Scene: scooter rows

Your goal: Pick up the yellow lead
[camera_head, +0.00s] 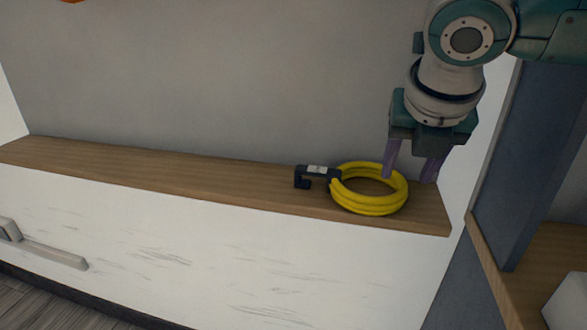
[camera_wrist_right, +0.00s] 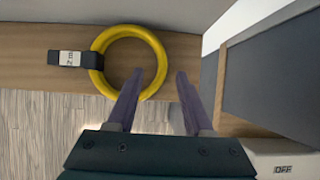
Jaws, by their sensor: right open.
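The yellow lead (camera_head: 370,207) is a coiled ring lying on the wooden shelf top near its right end, with a black clip (camera_head: 317,174) at its left side. It also shows in the right wrist view (camera_wrist_right: 97,48), with the dark labelled clip (camera_wrist_right: 70,58) at its left. My right gripper (camera_head: 408,180) is open and points down at the right part of the coil. In the right wrist view, its fingers (camera_wrist_right: 160,75) are spread, the left fingertip by the coil's lower right edge and the right one outside the coil. My left gripper is in neither view.
The wooden shelf top (camera_head: 200,170) is bare to the left of the lead, with a grey wall behind it. A dark upright panel (camera_head: 530,160) stands to the right. A pale box marked OFF (camera_wrist_right: 283,160) shows at lower right in the right wrist view.

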